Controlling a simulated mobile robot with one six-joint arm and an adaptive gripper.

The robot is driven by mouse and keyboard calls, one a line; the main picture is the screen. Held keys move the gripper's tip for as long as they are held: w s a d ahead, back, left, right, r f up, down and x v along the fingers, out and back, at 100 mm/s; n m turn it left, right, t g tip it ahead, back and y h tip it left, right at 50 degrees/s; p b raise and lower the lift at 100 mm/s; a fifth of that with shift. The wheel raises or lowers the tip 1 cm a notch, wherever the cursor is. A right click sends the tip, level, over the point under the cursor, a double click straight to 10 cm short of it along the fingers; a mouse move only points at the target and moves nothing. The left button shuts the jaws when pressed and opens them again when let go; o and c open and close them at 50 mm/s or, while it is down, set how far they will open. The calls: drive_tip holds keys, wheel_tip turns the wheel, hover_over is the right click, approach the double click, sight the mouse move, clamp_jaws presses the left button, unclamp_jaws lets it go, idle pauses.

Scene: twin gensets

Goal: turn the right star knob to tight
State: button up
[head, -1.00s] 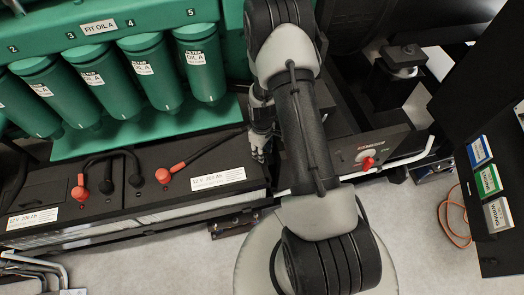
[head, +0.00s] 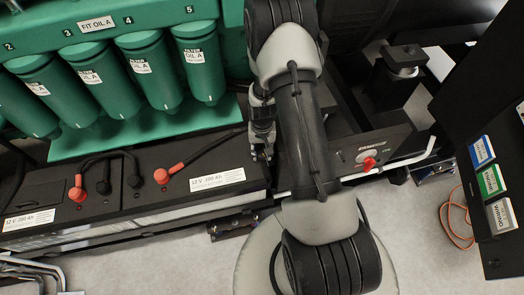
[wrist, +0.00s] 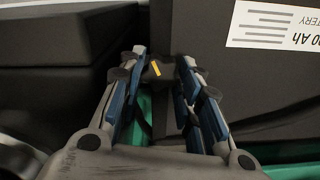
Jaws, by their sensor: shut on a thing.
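My gripper (wrist: 162,66) is shut on a dark star knob (wrist: 158,72) with a yellow mark, seen between the blue-padded fingertips in the wrist view. Much of the knob's outline is hidden by the fingers and lost against the dark surface behind it. In the head view my gripper (head: 261,154) points down at the right end of the black battery box, beside my arm. The knob cannot be made out in that view.
Black batteries (head: 150,205) with red terminal caps and cables lie left of my gripper. Green oil filters (head: 148,68) hang above them. A red switch (head: 369,163) is to the right of my arm. A dark cabinet (head: 500,235) stands at the far right.

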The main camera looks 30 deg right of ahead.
sight(262, 153)
drive_tip(key=shift+m, duration=2.2)
drive_tip(key=o, duration=1)
drive_tip(key=shift+o, duration=0.2)
wheel_tip(262, 153, up, 12)
